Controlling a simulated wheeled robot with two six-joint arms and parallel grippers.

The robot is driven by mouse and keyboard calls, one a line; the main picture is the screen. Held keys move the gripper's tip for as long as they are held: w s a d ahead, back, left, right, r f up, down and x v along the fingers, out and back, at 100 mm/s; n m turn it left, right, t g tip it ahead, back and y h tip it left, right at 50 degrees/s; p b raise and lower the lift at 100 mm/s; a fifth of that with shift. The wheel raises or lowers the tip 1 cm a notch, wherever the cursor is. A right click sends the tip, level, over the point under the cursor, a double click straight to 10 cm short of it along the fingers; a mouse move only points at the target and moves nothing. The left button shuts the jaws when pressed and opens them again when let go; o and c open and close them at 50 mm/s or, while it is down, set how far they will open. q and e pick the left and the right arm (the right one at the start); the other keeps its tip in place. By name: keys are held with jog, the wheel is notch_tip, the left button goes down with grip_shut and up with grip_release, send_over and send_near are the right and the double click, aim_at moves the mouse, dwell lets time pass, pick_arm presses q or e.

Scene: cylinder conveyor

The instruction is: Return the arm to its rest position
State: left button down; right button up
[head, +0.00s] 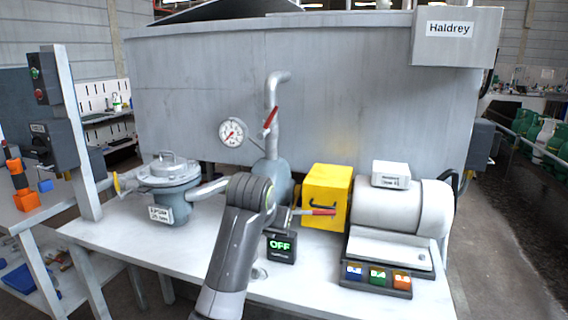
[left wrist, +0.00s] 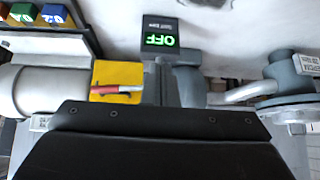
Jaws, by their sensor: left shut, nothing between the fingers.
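My left arm (head: 236,235) rises from the bottom centre of the head view over the white table. Its wrist is in front of the grey pump body (head: 279,180) and hides the gripper's fingers there. In the left wrist view my left gripper (left wrist: 161,78) shows as narrow grey fingers, shut and empty, above its black body. The fingers point toward the small display reading OFF (left wrist: 161,36), which also stands on the table in the head view (head: 281,248). I cannot tell how far apart they are. My right gripper is in neither view.
A yellow box (head: 326,184) with a red-handled lever (head: 318,212) is close to the right of the wrist. A gauge (head: 232,132), a lidded grey vessel (head: 170,180), a white cylinder housing (head: 385,207) and coloured buttons (head: 377,275) surround it. A big grey tank (head: 200,90) stands behind.

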pick_arm(q)
jog(key=s+a+f+n+g, duration=0.1)
jog(key=s+a+f, duration=0.45)
jog(key=f, duration=0.25)
jog(key=s+a+f+n+y, duration=0.1)
jog(key=s+a+f, duration=0.45)
jog(key=f, duration=0.25)
jog(key=s+a+f+n+g, duration=0.1)
jog(key=s+a+f, duration=0.45)
jog(key=f, duration=0.25)
jog(key=s+a+f+g+y, duration=0.1)
jog(key=s+a+f, duration=0.15)
jog(key=s, duration=0.65)
jog(key=s+a+f, duration=0.1)
jog(key=s+a, duration=0.3)
jog(key=s, duration=0.5)
jog(key=s+a+f+g+y, duration=0.15)
jog(key=s+a, duration=0.25)
jog(key=s, duration=0.5)
notch_tip(320, 180, down, 20)
jog(key=a+p, duration=0.2)
jog(key=p, duration=0.2)
jog(key=s+d+f+g+h+p, duration=0.1)
jog(key=s+f+p, duration=0.3)
jog(key=s+f, duration=0.8)
jog(key=s, duration=0.3)
jog(key=shift+s+d+f+n+g, duration=0.15)
jog(key=shift+s+d+n+g, duration=0.15)
jog(key=shift+s+d+g, duration=0.1)
